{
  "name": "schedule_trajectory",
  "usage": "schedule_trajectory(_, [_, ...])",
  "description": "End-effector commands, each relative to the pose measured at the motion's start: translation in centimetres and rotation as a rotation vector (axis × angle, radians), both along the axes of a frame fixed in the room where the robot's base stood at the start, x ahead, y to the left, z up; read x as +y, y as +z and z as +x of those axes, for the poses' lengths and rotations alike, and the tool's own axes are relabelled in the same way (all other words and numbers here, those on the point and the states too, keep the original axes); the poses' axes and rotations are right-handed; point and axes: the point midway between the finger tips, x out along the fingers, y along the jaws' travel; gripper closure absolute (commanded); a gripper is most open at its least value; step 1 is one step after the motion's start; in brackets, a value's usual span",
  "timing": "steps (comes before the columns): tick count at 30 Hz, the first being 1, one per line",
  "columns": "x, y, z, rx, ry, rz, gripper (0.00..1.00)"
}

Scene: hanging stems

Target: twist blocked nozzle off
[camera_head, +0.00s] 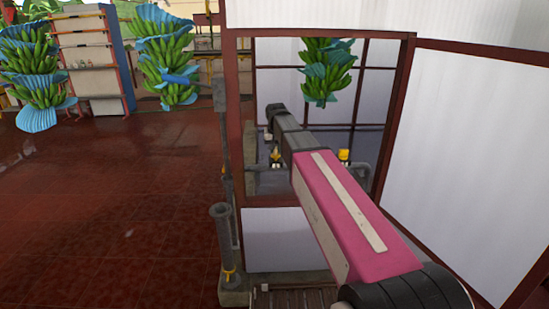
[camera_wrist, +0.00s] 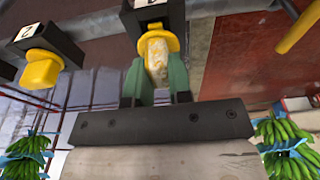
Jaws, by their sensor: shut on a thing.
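In the wrist view, a yellow nozzle (camera_wrist: 155,42) with a pale, crusty patch on its face sits at a dark block (camera_wrist: 150,12) with a white label. My gripper (camera_wrist: 156,76) has its two green fingers closed on either side of this nozzle. The nozzle still meets the block; I cannot tell whether it has turned. A second yellow nozzle (camera_wrist: 40,69), clean-looking, is on a dark block labelled 2 to the left. In the head view my arm reaches into the booth, and the gripper's fingers are too small to make out there.
A grey pipe (camera_wrist: 190,45) runs behind the blocks. White panels (camera_head: 470,150) in red frames close the booth on the right. A banana bunch (camera_head: 326,75) hangs at the booth's back. More bunches (camera_head: 165,60) hang at left, over open red tiled floor (camera_head: 110,210).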

Motion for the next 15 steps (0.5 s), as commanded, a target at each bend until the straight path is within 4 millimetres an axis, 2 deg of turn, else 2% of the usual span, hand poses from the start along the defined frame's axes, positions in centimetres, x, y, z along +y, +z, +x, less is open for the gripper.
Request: schedule_trajectory(15, [0.0,1.5,0.0,0.001,0.0,0.0,1.0])
